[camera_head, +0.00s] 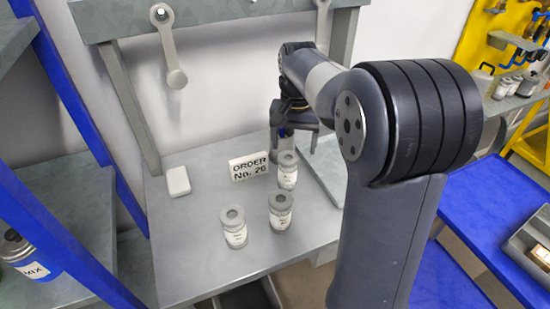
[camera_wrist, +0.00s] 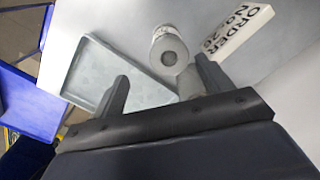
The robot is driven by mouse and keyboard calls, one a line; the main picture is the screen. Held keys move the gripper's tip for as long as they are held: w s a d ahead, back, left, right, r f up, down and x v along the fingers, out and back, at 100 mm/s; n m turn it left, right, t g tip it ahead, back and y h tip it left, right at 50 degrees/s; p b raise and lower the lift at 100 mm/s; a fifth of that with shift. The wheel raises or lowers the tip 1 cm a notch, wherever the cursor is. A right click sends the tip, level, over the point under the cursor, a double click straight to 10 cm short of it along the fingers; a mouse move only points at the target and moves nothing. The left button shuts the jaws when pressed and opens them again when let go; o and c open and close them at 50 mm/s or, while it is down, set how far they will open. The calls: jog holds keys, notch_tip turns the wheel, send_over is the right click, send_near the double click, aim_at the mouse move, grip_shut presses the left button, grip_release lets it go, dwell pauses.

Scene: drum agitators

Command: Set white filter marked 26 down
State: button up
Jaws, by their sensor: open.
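Three white-labelled grey canisters stand upright on the grey bench: a back one (camera_head: 287,171), a middle one (camera_head: 280,212) and a front-left one (camera_head: 234,229). Their labels are too small to read, so I cannot tell which is the filter marked 26. My gripper (camera_head: 296,140) is just behind the back canister. In the wrist view my gripper (camera_wrist: 163,84) has its fingers apart, with nothing clearly held between them. One canister (camera_wrist: 169,52) stands beyond the fingertips. Another grey shape is partly hidden by the right finger.
A sign reading ORDER No. 26 (camera_head: 249,166) stands left of the back canister. A small white block (camera_head: 178,181) lies further left. A shallow grey tray (camera_wrist: 122,72) lies beside the gripper. The bench's front-left area is clear. A lever (camera_head: 174,55) hangs above.

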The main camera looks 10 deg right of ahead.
aim_at(291, 156)
jog(key=f, duration=0.5)
jog(key=shift+w+a+f, duration=0.2)
jog(key=shift+w+f, duration=0.05)
jog(key=shift+w, duration=0.15)
jog(key=f, duration=0.4)
jog(key=shift+s+a+p, duration=0.1)
jog(key=shift+a+p, duration=0.25)
jog(key=shift+f, duration=0.65)
jog(key=shift+c, duration=0.5)
jog(key=c, duration=1.1)
jog(key=shift+o, duration=0.2)
